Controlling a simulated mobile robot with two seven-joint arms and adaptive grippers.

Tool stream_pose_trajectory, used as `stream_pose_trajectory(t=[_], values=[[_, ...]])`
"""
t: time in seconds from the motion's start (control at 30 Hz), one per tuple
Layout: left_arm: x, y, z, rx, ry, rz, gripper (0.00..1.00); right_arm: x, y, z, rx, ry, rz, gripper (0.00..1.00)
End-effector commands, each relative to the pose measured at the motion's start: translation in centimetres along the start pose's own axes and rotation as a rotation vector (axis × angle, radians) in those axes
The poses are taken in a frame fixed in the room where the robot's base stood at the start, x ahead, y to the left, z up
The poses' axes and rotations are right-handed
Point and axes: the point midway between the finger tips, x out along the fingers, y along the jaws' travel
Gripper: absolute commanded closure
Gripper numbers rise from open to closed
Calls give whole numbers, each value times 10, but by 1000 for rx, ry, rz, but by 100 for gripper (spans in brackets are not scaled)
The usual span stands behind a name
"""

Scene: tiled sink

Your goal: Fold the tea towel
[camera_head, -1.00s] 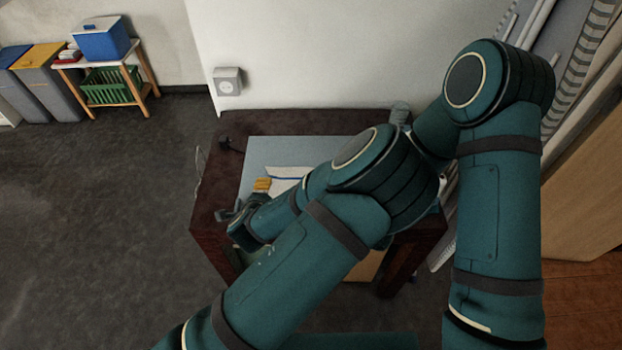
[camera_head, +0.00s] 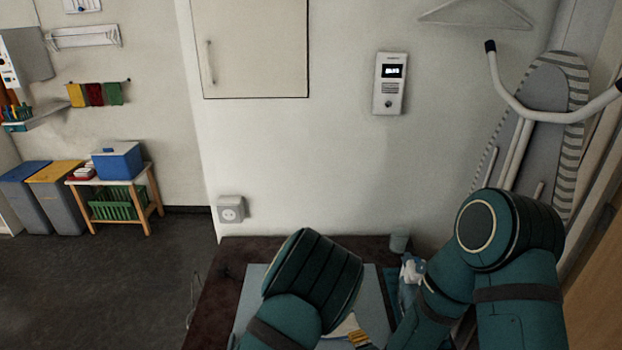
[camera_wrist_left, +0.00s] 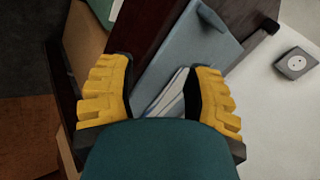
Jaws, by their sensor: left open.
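The tea towel (camera_wrist_left: 172,92) is white with a blue stripe, lying on a pale blue-grey board (camera_wrist_left: 205,45). In the left wrist view it shows between the yellow fingers of my left gripper (camera_wrist_left: 158,85), which are apart. I cannot tell whether they touch the cloth. In the head view only a small part of the towel (camera_head: 346,326) shows beside a yellow finger; my left arm hides the rest. My right gripper cannot be made out in the head view.
The board lies on a dark table (camera_head: 218,287) against a white wall. A small cup (camera_head: 399,243) stands at the table's back edge, with a whitish object (camera_head: 412,270) near my right arm. An ironing board (camera_head: 545,120) leans at the right. Bins (camera_head: 60,190) stand far left.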

Motion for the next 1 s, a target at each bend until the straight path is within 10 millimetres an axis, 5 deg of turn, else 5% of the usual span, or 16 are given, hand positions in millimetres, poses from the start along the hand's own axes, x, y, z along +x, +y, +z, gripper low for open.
stream_pose_trajectory(t=[0.2, 0.4, 0.7, 1.0], values=[[-5, 66, 24, -496, -116, 258, 50, -8, 43, 17, -318, -165, 147, 50], [-24, 97, 15, -906, -201, 447, 50, -22, 78, 32, -609, -356, 228, 50], [-52, 97, -5, -1302, -273, 622, 50, -46, 115, 47, -925, -603, 251, 50], [-57, 95, -8, -1363, -286, 649, 50, -51, 120, 50, -982, -650, 245, 50]])
